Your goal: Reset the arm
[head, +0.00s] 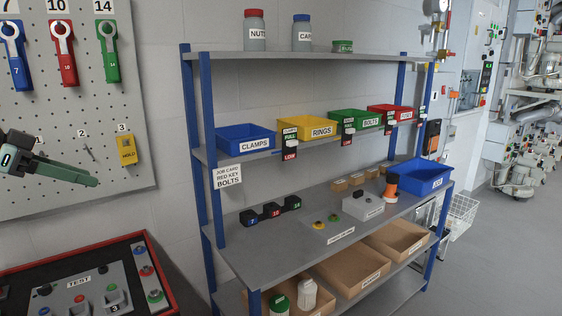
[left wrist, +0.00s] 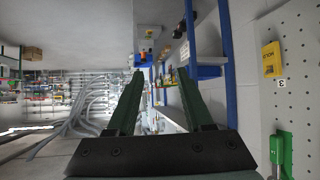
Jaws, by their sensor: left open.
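My left gripper (head: 92,181) comes in from the left edge in the head view, in front of the pegboard. Its dark green fingers point right and slightly down. In the left wrist view, the two fingers of the gripper (left wrist: 160,74) stand well apart with nothing between them. It touches nothing that I can see. My right gripper is in neither view.
A pegboard (head: 60,190) with wrenches and a yellow HOLD tag (head: 127,149) is close behind the gripper. A red-edged test panel (head: 147,270) is below. A blue-post shelf (head: 320,67) with labelled bins stands right. Open floor (head: 490,270) lies far right.

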